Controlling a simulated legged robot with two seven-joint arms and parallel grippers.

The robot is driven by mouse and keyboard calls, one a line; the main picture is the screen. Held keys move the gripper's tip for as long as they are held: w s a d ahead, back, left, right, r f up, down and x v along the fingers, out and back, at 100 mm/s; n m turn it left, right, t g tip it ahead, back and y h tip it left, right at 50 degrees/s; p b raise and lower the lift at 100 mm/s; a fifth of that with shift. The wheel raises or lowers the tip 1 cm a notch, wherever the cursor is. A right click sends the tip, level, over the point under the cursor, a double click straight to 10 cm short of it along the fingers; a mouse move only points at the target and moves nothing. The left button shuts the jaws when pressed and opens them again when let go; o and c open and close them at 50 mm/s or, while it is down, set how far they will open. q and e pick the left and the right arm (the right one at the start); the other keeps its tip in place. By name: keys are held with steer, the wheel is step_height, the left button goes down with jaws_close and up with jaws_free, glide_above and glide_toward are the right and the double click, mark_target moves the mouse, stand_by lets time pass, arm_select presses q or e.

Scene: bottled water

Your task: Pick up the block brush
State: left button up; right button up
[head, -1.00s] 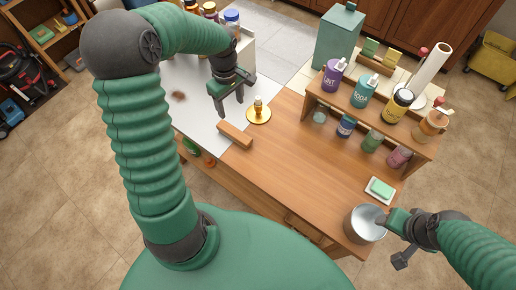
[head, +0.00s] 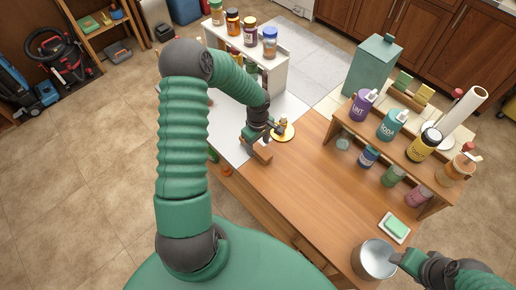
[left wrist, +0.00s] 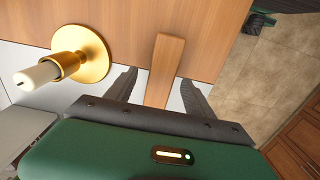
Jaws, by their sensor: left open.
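The block brush is a plain wooden block (head: 263,155) at the left edge of the wooden counter; bristles are not visible. It also shows in the left wrist view (left wrist: 164,72), extending between the two dark fingers. My left gripper (head: 256,142) is open and right over the block, one finger on each side, with gaps visible in the left wrist view. Whether the fingers reach down to the counter is hard to tell. My right gripper (head: 408,262) is at the lower right beside a metal pot (head: 375,262); its jaw state is unclear.
A gold candle holder (left wrist: 92,52) with a white candle stands close to the left gripper. A green soap on a dish (head: 396,227) lies near the pot. A shelf with several bottles (head: 389,124) lines the counter's right side. The counter's middle is clear.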

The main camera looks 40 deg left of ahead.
arm_select(q)
steer(key=shift+a+f, duration=0.4)
steer(key=shift+f, duration=0.2)
steer(key=shift+a+f, duration=0.35)
steer(key=shift+f, duration=0.25)
steer(key=shift+a+f, duration=0.1)
steer(key=shift+a, duration=0.25)
steer(key=shift+d, duration=0.1)
steer(key=shift+c, duration=1)
steer(key=shift+d+r, duration=0.25)
steer(key=shift+d, duration=0.25)
steer(key=c, duration=0.5)
steer(key=shift+d, duration=0.2)
steer(key=c, duration=0.5)
jaws_close()
steer(key=shift+a, duration=0.5)
steer(key=shift+r, duration=0.3)
steer(key=r, duration=0.2)
steer(key=shift+s+r+b, duration=0.3)
steer(key=shift+r, duration=0.1)
steer(key=s+a, duration=0.3)
steer(key=s, duration=0.4)
steer(key=s+a+r, duration=0.1)
steer(key=s+a, duration=0.2)
steer(key=s, duration=0.4)
steer(key=shift+r+b, duration=0.25)
steer(key=shift+b, duration=0.2)
arm_select(e)
steer(key=shift+a+f, duration=0.6)
steer(key=shift+a, duration=0.1)
